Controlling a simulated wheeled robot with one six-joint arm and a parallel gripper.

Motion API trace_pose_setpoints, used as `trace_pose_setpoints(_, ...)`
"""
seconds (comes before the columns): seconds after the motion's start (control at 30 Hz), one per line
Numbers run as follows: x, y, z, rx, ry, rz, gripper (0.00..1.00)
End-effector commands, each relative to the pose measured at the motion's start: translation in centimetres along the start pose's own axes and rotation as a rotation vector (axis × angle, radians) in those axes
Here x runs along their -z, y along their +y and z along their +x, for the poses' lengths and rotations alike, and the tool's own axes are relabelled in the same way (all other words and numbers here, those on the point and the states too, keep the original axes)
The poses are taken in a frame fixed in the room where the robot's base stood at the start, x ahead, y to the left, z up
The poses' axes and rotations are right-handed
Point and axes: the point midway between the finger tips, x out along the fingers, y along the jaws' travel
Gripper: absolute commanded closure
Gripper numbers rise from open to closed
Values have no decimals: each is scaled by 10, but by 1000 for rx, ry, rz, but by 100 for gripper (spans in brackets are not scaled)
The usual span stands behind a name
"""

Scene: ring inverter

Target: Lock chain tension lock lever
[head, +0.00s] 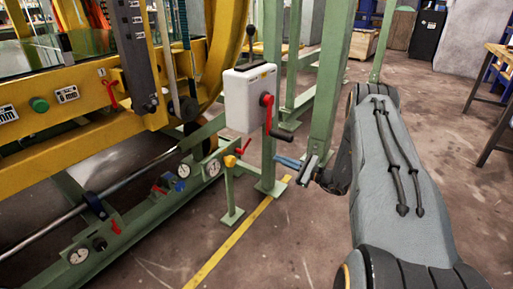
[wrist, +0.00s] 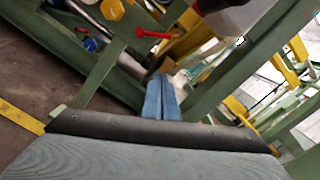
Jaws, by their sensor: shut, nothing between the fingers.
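My gripper (head: 287,162) shows at the middle of the head view, its blue fingers pointing left. In the wrist view the two blue fingers (wrist: 162,97) lie together, shut, with nothing between them. A short red lever with a yellow part (head: 241,147) sits on top of a low green post, left of my gripper and apart from it. The red lever (wrist: 152,33) lies past the fingertips in the wrist view. A red lever with a black handle (head: 268,108) is on the white box. No label shows which one is the chain tension lock lever.
The white box (head: 247,92) hangs on a green post, above and left of my gripper. A green beam with gauges (head: 213,168) and the yellow machine frame (head: 75,140) fill the left. The floor by the yellow line is clear.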

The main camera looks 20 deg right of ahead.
Motion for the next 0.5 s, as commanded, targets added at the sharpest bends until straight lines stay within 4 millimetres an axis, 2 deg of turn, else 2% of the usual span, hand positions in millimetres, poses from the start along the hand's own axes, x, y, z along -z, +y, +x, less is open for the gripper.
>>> trace_pose_setpoints(0.13,0,0,6,-2,-1,0,100)
trace_pose_setpoints(0.27,1,1,23,-3,-1,-1,100)
trace_pose_setpoints(0.5,2,2,70,-3,-1,-1,100)
